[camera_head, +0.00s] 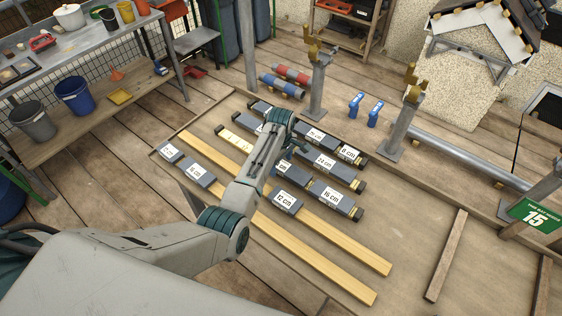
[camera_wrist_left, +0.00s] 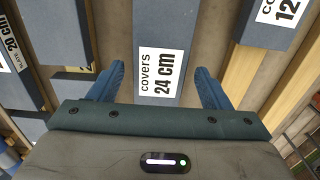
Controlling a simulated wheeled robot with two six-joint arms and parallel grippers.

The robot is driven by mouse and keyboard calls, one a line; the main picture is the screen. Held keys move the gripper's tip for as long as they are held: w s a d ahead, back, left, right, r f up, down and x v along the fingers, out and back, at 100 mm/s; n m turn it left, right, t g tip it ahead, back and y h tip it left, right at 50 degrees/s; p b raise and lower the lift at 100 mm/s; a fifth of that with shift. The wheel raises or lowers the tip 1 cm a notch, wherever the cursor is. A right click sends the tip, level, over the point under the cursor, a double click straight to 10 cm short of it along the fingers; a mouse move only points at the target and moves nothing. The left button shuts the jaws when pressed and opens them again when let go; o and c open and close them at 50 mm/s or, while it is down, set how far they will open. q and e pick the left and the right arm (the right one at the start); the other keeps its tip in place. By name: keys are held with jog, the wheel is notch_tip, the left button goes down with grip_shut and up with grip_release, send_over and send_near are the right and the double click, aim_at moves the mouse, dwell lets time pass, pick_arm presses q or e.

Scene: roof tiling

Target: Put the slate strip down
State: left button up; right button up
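My left gripper (camera_wrist_left: 159,72) is open, with one blue finger on each side of a dark grey slate strip labelled "covers 24 cm" (camera_wrist_left: 160,28). Narrow gaps show between the fingers and the strip's edges. In the head view the left gripper (camera_head: 292,150) is low over the rows of slates, and the arm hides part of what lies under it. I cannot tell the exact height of the strip above the surface. My right gripper is not in view.
Other labelled slates lie around: a 12 cm one (camera_head: 286,201), a 16 cm one (camera_head: 332,196) and several more behind. Long yellow battens (camera_head: 325,232) run across the boards. Metal posts (camera_head: 402,130) stand at the back. A bench with buckets (camera_head: 73,95) is at left.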

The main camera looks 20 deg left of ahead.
aim_at(280, 164)
pick_arm(q)
jog(key=shift+w+r, duration=0.1)
jog(key=shift+r, duration=0.05)
notch_tip(280, 164, up, 12)
jog(key=b, duration=0.3)
jog(key=shift+b, duration=0.3)
jog(key=shift+a, duration=0.1)
